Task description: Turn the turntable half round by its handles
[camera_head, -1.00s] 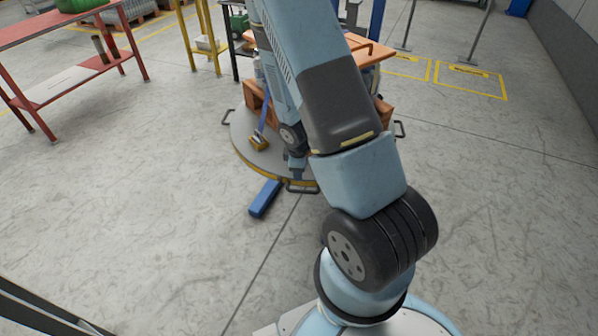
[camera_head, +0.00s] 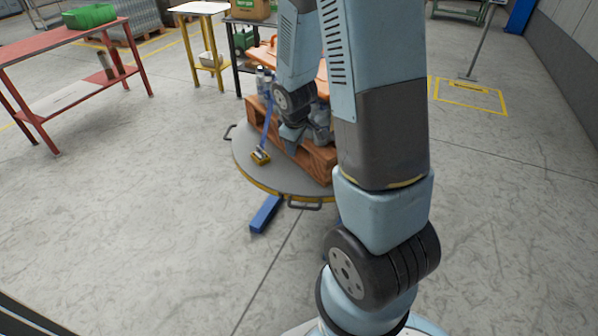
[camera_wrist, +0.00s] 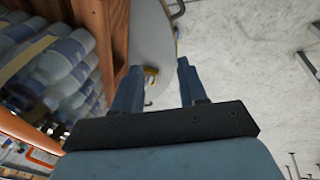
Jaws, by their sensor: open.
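The turntable (camera_head: 285,182) is a grey disc with a yellow rim, low on the floor in the middle of the head view. It has a dark handle (camera_head: 305,205) at its front rim and another handle (camera_head: 229,132) at its left. Its right side is hidden behind my arm. A wooden pallet (camera_head: 318,160) stands on it. In the wrist view my gripper (camera_wrist: 160,74) is open, its fingers pointing toward the disc (camera_wrist: 150,35) and its edge. I see no handle between the fingers. In the head view the gripper is above the pallet, partly hidden.
Bottles (camera_wrist: 68,60) stand close at the left in the wrist view. A blue foot (camera_head: 265,213) sticks out at the front. A red table (camera_head: 60,45) stands at left. The floor between is clear.

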